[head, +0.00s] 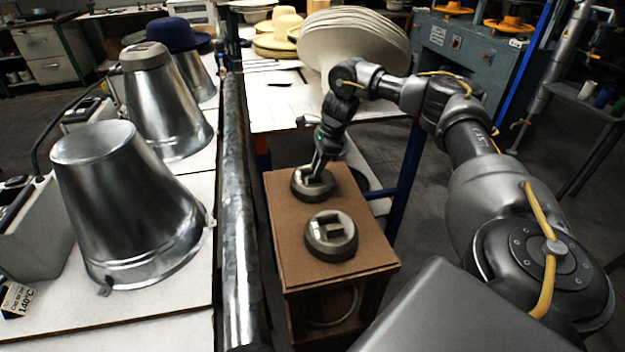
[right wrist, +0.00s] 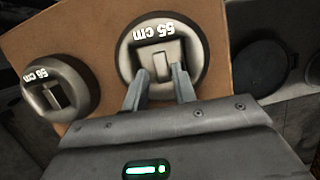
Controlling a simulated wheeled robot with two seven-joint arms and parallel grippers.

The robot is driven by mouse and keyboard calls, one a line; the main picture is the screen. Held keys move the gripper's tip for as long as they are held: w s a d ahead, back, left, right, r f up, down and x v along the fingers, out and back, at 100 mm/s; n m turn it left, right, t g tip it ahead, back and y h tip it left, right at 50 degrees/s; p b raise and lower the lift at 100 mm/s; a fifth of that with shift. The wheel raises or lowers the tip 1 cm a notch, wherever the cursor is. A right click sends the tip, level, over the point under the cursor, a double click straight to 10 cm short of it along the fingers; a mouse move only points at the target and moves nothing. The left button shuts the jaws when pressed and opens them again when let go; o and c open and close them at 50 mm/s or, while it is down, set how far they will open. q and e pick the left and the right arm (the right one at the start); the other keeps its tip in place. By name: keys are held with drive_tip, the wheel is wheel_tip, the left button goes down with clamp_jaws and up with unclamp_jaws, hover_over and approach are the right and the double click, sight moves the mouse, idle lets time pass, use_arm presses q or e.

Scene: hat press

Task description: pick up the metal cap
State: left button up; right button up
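Two round grey metal caps with recessed grip bars sit on a brown box (head: 285,225). The far cap (head: 301,188) is partly covered by my right gripper (head: 317,170) in the head view. The near cap (head: 331,246) stands free. In the right wrist view, the far cap (right wrist: 192,42) is marked "55 cm". My right gripper's fingertips (right wrist: 161,72) are apart, one on each side of its bar; I cannot tell if they touch it. My left gripper is not in view.
Shiny metal cones (head: 125,205) stand on a white bench at the left; one carries a similar cap (head: 144,54). A thick metal rail (head: 237,220) runs beside the box. A table with stacked pale hats (head: 352,40) stands behind.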

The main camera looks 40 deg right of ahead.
sight(312, 181)
drive_tip(key=x, duration=0.2)
drive_tip(key=shift+w+f, duration=0.1)
drive_tip(key=shift+f, duration=0.3)
drive_tip(key=shift+w+a+f, duration=0.1)
drive_tip(key=shift+a+f, duration=0.05)
drive_tip(key=shift+f, duration=0.3)
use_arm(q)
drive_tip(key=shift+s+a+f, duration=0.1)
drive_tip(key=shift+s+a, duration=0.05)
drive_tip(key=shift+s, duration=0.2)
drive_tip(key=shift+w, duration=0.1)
use_arm(e)
clamp_jaws()
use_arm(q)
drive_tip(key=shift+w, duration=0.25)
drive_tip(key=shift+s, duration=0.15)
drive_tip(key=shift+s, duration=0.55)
